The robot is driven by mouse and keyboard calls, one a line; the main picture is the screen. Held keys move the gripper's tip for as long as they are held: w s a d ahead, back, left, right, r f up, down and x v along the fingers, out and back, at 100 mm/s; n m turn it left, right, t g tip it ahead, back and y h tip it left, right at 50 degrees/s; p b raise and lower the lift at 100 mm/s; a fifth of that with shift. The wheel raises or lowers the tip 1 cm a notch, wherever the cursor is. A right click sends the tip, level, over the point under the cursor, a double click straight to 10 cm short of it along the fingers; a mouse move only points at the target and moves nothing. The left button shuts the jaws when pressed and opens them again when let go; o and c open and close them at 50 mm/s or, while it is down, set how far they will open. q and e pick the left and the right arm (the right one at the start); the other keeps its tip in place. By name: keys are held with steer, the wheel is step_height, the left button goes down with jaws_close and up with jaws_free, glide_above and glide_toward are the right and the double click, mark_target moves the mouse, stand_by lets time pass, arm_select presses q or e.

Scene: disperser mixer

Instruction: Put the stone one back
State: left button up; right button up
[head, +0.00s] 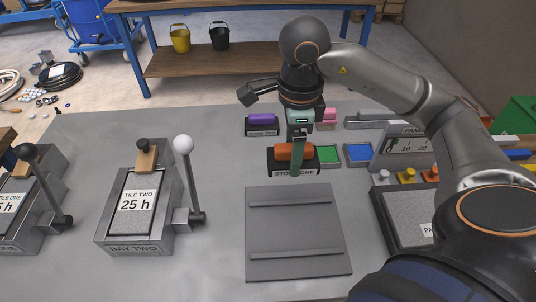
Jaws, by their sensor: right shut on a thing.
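My right gripper (298,154) points down at the middle of the bench, shut on the orange block (281,152). The block is at a dark piece labelled "STONE ONE" (277,169), and a green finger partly covers the label. I cannot tell whether the dark piece is lifted with the block or touches the bench. A purple block (262,118) on a similar dark labelled piece stands behind it to the left. A pink block (328,115) is behind to the right, partly hidden by my gripper. My left gripper is not in view.
A grey plate with two ribs (296,232) lies in front of the gripper. Bay two (137,246), with tile two (134,203) and a lever (188,172), stands left. Green (327,154) and blue (358,153) pads and a panel stand (403,150) are right. Bare bench lies left of the plate.

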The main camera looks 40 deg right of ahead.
steer(key=w+f, duration=0.2)
steer(key=w, duration=0.2)
steer(key=w+d+f, duration=0.1)
steer(key=w+f, duration=0.2)
steer(key=w, duration=0.1)
steer(key=w+f, duration=0.3)
steer(key=w, duration=0.1)
steer(key=shift+d+f, duration=0.15)
steer(key=shift+d, duration=0.2)
steer(key=shift+w+d+f, duration=0.1)
steer(key=shift+w+f, duration=0.35)
steer(key=shift+f, duration=1.7)
steer(key=shift+f, duration=0.2)
steer(key=o, duration=1.4)
steer(key=shift+r, duration=0.1)
step_height(320, 180, up, 12)
steer(key=shift+r, duration=0.1)
